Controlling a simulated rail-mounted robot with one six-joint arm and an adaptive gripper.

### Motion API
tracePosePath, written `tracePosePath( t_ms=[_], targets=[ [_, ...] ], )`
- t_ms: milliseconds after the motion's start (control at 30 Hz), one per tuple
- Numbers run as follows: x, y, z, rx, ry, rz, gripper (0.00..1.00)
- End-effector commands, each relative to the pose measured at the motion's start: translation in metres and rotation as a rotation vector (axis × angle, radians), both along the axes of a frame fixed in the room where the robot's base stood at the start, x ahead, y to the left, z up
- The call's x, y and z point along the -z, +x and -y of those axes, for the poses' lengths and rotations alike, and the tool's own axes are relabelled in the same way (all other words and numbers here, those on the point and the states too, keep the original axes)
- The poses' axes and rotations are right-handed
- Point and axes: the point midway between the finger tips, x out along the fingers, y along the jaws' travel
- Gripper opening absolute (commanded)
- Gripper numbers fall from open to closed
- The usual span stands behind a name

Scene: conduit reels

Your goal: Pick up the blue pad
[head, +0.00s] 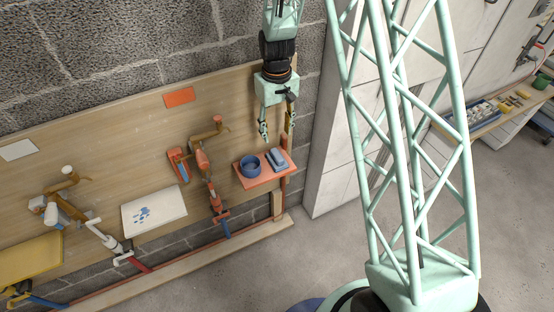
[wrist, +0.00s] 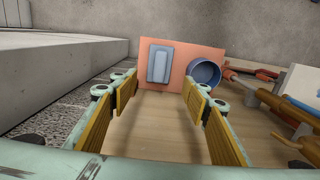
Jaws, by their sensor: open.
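The blue pad (head: 277,159) lies on a small orange shelf (head: 258,183) on the wooden board, to the right of a blue round cup (head: 251,165). In the wrist view the pad (wrist: 159,64) is a grey-blue block on the orange shelf (wrist: 150,46), left of the cup (wrist: 205,72). My gripper (head: 277,136) is above the shelf in the head view, apart from the pad. In the wrist view my gripper (wrist: 158,98) is open, its yellow-lined fingers spread wide with nothing between them. The pad shows beyond the fingertips, between them.
A clamp-like orange and brown tool (head: 203,165) hangs left of the shelf. A white sheet with blue marks (head: 154,209) and an orange card (head: 180,96) are on the board (head: 110,130). A pale cabinet (head: 335,150) stands close on the right.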

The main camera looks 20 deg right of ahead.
Motion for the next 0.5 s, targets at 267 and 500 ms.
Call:
tracePosePath(
  t_ms=[267, 500],
  targets=[
    [0.023, -0.001, 0.0, 0.0, 0.0, -0.003, 0.43],
    [0.049, -0.001, 0.0, 0.0, 0.0, -0.002, 0.43]
  ],
)
